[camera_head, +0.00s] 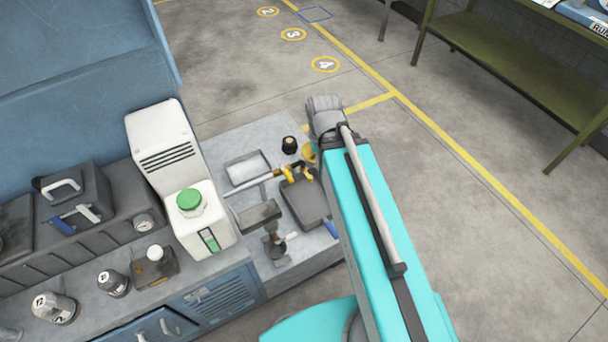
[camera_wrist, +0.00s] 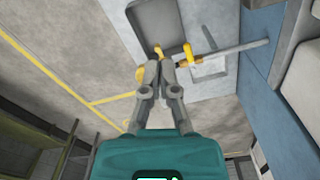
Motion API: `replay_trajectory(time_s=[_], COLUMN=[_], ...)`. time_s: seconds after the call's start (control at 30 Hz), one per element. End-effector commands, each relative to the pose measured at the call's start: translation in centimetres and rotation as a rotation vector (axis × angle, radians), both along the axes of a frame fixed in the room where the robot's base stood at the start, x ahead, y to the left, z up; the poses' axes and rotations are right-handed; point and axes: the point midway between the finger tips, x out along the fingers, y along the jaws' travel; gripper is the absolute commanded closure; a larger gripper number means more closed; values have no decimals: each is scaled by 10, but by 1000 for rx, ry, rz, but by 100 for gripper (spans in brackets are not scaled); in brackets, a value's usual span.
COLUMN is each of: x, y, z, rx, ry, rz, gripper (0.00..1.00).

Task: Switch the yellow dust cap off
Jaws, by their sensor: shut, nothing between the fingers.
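In the wrist view my gripper (camera_wrist: 164,62) is shut and empty, its two grey fingers meeting at the tips. Small yellow parts sit close around the tips: a yellow piece at the end of a grey rod (camera_wrist: 188,52), and a rounded yellow piece (camera_wrist: 140,76) partly hidden behind a finger. I cannot tell for certain which one is the dust cap, or whether a fingertip touches it. In the head view yellow parts show at the rod's end (camera_head: 288,173) and beside my arm (camera_head: 310,153). My arm hides part of this area.
A grey tray (camera_head: 305,203) lies on the bench beside the rod. A metal tray (camera_head: 247,168), a black-topped bottle (camera_head: 289,145) and a white canister with a green cap (camera_head: 203,222) stand nearby. Open floor lies right of the bench; a green table (camera_head: 520,80) stands farther right.

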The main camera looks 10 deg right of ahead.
Motion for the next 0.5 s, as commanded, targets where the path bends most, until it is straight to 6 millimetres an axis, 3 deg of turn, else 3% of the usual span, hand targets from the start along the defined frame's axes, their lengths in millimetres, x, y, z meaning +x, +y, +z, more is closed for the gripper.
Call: replay_trajectory(time_s=[0.33,0.5], x=[1,7], y=[0,1], z=[-1,-11], rx=[1,10], ry=[0,0], rz=[4,45], gripper=[100,100])
